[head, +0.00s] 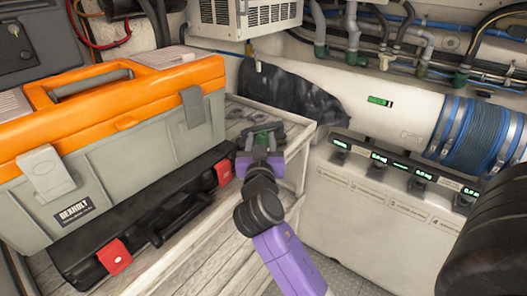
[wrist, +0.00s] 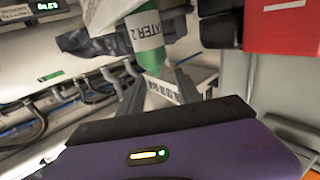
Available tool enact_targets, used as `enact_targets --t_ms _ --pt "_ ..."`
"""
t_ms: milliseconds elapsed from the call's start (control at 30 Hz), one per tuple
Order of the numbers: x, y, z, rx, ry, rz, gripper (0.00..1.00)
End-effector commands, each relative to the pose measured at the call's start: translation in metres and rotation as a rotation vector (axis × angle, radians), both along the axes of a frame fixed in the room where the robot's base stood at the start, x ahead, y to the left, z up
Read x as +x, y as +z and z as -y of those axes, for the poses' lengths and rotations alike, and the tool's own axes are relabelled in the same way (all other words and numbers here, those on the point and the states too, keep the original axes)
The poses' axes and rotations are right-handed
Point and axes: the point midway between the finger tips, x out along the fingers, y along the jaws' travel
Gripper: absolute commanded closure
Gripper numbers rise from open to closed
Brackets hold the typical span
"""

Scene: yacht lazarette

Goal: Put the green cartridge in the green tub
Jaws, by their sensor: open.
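A green cartridge (wrist: 134,68) with a white label reading "ATER 2" shows in the wrist view, its narrow end towards my fingers. In the head view, a small dark green part (head: 268,127) shows at my gripper (head: 262,138), at the far end of the wooden bench top. My gripper is open; in the wrist view its grey fingertips (wrist: 158,82) are close to the cartridge's narrow end. I cannot tell whether they touch it. I cannot make out a green tub in either view.
An orange and grey toolbox (head: 150,135) and a black case (head: 150,225) with red latches stand left of my arm. A white cabinet (head: 375,215) with several small displays is at right. A black crumpled bag (head: 295,95) lies behind my gripper.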

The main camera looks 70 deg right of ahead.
Motion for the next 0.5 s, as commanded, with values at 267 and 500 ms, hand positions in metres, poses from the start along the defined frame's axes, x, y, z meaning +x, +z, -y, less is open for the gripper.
enact_targets --t_ms 267,500 --pt "0.007 0.001 0.026 0.004 -0.013 0.004 0.59" --pt "0.015 0.002 0.057 0.005 -0.013 0.004 0.59"
